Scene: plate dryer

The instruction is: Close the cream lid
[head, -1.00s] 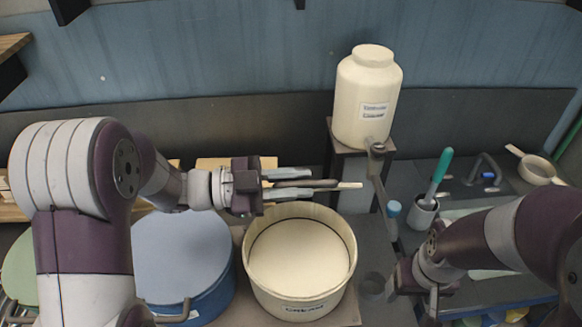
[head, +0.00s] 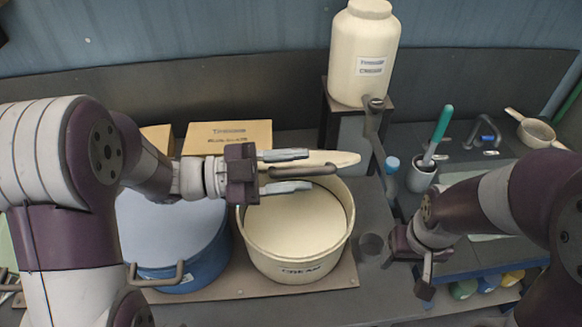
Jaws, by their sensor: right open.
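The cream pot (head: 299,270), labelled CREAM, is uncovered at the front, and its pale inside shows. The cream lid (head: 342,158) stands up at the pot's back rim, tilted and seen nearly edge-on, with its dark grey handle (head: 315,170) facing forward. My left gripper (head: 286,171) reaches in from the left over the back of the pot. Its fingers are spread, one above and one below the handle, with gaps visible; whether they touch the lid is unclear. My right gripper (head: 410,268) is open and empty, right of the pot, pointing down.
A blue pot (head: 203,262) stands left of the cream pot, partly behind my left arm. A cardboard box (head: 228,136) lies behind. A cream jar (head: 363,55) with a spout sits on a stand at the back right. A small glass (head: 371,246) stands right of the pot.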

